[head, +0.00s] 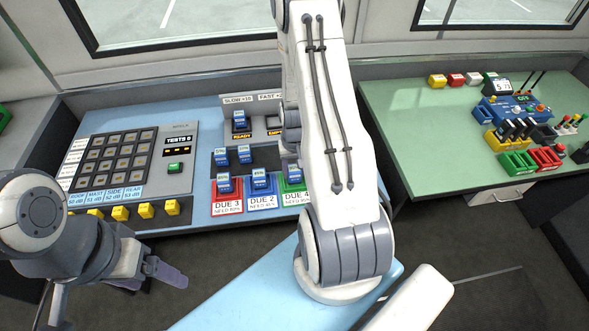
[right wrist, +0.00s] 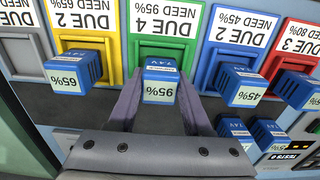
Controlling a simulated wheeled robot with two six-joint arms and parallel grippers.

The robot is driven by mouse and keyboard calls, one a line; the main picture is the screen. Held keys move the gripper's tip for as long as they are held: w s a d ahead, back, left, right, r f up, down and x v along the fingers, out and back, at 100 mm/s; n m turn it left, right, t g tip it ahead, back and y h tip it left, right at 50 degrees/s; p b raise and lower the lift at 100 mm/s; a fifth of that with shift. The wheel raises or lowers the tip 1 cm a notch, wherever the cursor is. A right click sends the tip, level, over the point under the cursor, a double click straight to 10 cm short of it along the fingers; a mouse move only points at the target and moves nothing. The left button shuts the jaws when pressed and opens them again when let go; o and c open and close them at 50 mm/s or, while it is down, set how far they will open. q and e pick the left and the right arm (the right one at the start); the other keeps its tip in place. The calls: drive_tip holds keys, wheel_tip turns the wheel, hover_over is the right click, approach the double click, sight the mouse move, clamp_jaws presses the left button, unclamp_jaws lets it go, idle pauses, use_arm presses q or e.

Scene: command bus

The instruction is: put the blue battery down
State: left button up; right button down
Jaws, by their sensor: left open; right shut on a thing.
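The blue battery (right wrist: 160,88) marked 95% is between the fingers of my right gripper (right wrist: 158,80) in the right wrist view. It sits at the green slot (right wrist: 158,48) labelled DUE 4, NEED 95%. I cannot tell how deep it is in the slot. In the head view my right arm hides that gripper, and the green slot (head: 295,199) shows only in part beside the arm. My left gripper (head: 155,277) is open and empty at the lower left, in front of the desk and away from the batteries.
Other blue batteries stand in the yellow slot (right wrist: 82,55), blue slot (right wrist: 222,48) and red slot (right wrist: 272,62). More batteries (head: 233,154) stand on the rack behind. A keypad panel (head: 118,155) is at left. A green table (head: 420,120) with coloured items stands at right.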

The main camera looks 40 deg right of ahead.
sight(294, 169)
drive_tip(key=shift+f, duration=0.1)
drive_tip(key=shift+c, duration=1.6)
unclamp_jaws()
wheel_tip(294, 169, up, 12)
drive_tip(key=b, duration=0.1)
drive_tip(key=shift+r, duration=0.2)
drive_tip(key=s+a+r+n, duration=0.1)
drive_tip(key=a+r+n, duration=0.25)
drive_tip(key=a, duration=0.65)
drive_tip(key=s+a+r+n, duration=0.1)
drive_tip(key=a+r+n, duration=0.25)
drive_tip(key=a, duration=0.55)
drive_tip(key=s+a+r+n, duration=0.2)
drive_tip(key=s+a+n, duration=0.1)
drive_tip(key=s+a, duration=0.3)
drive_tip(key=s+a+r+n+y, duration=0.1)
drive_tip(key=s+a+r+n, duration=0.2)
drive_tip(key=s+a, duration=0.2)
drive_tip(key=s, duration=0.3)
drive_tip(key=shift+s+a+n, duration=0.2)
drive_tip(key=shift+a+n, duration=0.2)
